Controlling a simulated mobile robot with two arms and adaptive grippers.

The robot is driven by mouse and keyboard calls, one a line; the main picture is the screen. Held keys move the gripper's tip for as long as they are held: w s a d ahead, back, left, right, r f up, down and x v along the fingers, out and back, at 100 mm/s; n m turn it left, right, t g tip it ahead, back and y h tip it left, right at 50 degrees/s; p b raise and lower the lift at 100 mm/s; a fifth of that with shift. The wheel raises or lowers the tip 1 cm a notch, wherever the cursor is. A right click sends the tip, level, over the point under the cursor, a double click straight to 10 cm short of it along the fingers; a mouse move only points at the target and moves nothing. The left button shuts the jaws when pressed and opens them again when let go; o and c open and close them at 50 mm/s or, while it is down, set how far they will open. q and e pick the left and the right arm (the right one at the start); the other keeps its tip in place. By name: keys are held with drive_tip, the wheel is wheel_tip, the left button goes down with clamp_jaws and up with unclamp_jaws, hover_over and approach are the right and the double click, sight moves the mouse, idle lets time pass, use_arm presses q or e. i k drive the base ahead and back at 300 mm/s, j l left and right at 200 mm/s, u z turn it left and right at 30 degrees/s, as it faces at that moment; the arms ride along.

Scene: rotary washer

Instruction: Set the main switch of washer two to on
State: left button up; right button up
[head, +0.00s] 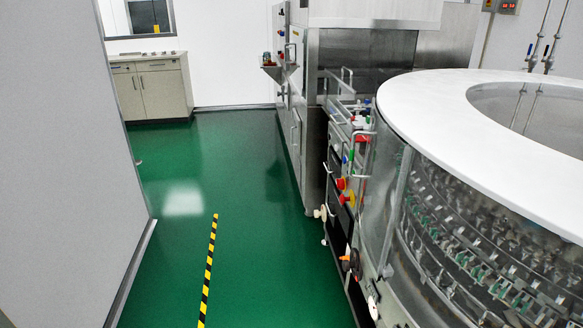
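A large round washer (397,225) with a white ring top stands at the right. Behind it is a boxy steel machine (312,130). I cannot tell which is washer two, and no label is readable. Red and yellow controls (347,199) sit low on the side facing the aisle, with another red and yellow part (340,183) just above. One may be a main switch, but its setting is too small to tell. Neither of my grippers is in view.
The green floor (250,230) is open between the machines and a grey wall panel (65,180) at the left. A yellow and black tape strip (209,268) runs along it. Pipes and valves (352,262) stick out into the aisle. A cabinet (150,88) stands at the back left.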

sight(340, 184)
drive_tip(key=i+j+u, duration=0.1)
drive_tip(key=i, duration=0.8)
drive_tip(key=i+j, duration=0.1)
drive_tip(key=i, duration=0.75)
drive_tip(key=i+j+z, duration=0.1)
drive_tip(key=i+z, duration=0.3)
drive_tip(key=i+j+z, duration=0.15)
drive_tip(key=z, duration=0.25)
drive_tip(key=i+j+z, duration=0.25)
drive_tip(key=z, duration=0.2)
drive_tip(key=i+j+z, duration=0.4)
drive_tip(key=k+l, duration=0.05)
drive_tip(key=k, duration=0.05)
